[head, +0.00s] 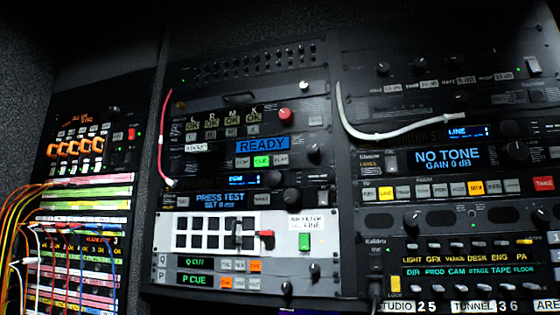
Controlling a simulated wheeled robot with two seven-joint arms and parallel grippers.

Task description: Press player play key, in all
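A rack unit with a blue display reading READY (262,145) sits in the middle rack and looks like the player. Below the display is a row of small keys. The middle key (262,161) is lit green and seems to read CUE. The key to its right (281,160) is grey and unlit and seems to read PLAY, though its lettering is very small. A dark key (243,161) is to the left of the green one. Neither of my grippers shows in the head view, and nothing covers the keys.
A red knob (285,115) sticks out above the display. A red cable (163,140) hangs at the rack's left edge, and a white cable (385,134) loops at the right. A white panel (215,258) is below. Patch cords (25,225) crowd the left.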

